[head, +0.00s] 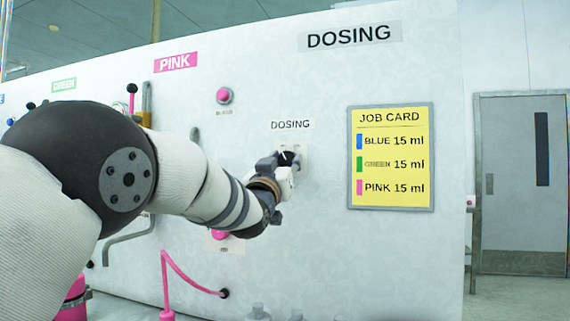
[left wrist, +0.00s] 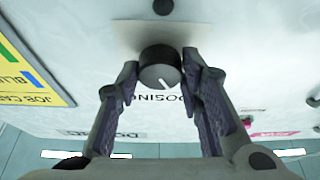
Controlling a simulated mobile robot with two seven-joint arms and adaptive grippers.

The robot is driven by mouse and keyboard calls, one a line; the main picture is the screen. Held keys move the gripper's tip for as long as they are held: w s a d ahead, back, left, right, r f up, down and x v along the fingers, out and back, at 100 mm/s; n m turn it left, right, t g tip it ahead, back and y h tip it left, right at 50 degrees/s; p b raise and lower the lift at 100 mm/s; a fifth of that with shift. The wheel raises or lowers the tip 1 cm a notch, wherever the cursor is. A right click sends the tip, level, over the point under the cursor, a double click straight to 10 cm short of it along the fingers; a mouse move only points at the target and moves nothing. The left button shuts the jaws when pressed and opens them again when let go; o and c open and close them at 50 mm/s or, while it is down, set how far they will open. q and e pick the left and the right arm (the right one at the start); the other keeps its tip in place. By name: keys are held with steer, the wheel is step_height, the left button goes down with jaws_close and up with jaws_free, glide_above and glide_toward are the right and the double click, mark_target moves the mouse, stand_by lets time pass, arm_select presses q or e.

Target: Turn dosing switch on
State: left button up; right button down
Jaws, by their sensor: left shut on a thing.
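The dosing switch is a round black knob (left wrist: 159,72) with a white pointer line, on a pale plate on the white panel. In the left wrist view the line points down and slightly right, towards the DOSING label, partly hidden. In the head view the knob (head: 288,157) is small and partly covered, below its DOSING label (head: 290,125). My left gripper (head: 284,160) is at the knob. In the left wrist view its fingers (left wrist: 160,69) are shut on the knob, one on each side. My right gripper is not in view.
A yellow job card (head: 390,157) hangs right of the switch. A pink button (head: 224,96) is above left. A pink hose (head: 180,268) and a bent grey handle (head: 128,240) are below my left arm. A grey door (head: 523,185) stands far right.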

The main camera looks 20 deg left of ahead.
arm_select(q)
steer(key=m+h, duration=0.2)
steer(key=m, duration=0.2)
steer(key=m+g+h, duration=0.1)
steer(key=m+h, duration=0.1)
steer(key=m, duration=0.2)
steer(key=shift+a, duration=0.2)
steer(key=m+g+h, duration=0.1)
steer(key=m, duration=0.1)
steer(key=m+h, duration=0.1)
steer(key=m, duration=0.2)
steer(key=m+g+h, duration=0.1)
steer(key=m, duration=0.2)
steer(key=shift+a+r+g, duration=0.1)
steer(key=shift+g, duration=0.2)
steer(key=shift+m, duration=0.3)
steer(key=o, duration=1.2)
steer(key=v, duration=1.2)
